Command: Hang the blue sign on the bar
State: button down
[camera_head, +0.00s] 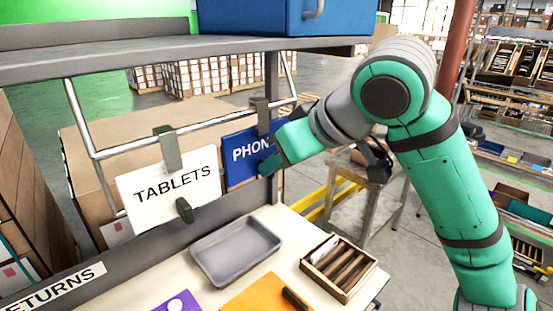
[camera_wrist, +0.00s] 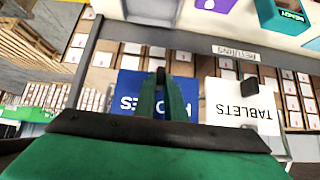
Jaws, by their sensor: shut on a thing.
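The blue sign (camera_head: 240,157), lettered "PHON…" with the rest hidden, is upright beside the white TABLETS sign. Its grey hook (camera_head: 262,114) overlaps the metal bar (camera_head: 215,124); I cannot tell whether the bar bears it. My gripper (camera_head: 268,160) is at the sign's right front, shut on it and covering its right part. In the wrist view, the blue sign (camera_wrist: 129,93) is upside down behind my gripper's fingers (camera_wrist: 162,88), which close at a dark knob on its face. The white sign (camera_head: 170,189) hangs from the bar by its own hook, to the left.
A shelf (camera_head: 120,60) with a blue cabinet (camera_head: 275,15) is above the bar. Below is a table with a grey tray (camera_head: 236,262), a wooden divided box (camera_head: 340,268) and an orange sheet (camera_head: 250,297). Cartons (camera_head: 85,150) stand behind the bar.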

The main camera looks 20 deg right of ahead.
jog(key=shift+a+f, duration=0.1)
jog(key=c, duration=1.7)
grip_release()
jog(key=shift+w, duration=0.15)
jog(key=shift+c, duration=0.2)
jog(key=v, duration=1.1)
jog(key=shift+a+f, duration=0.1)
jog(key=shift+f, duration=0.05)
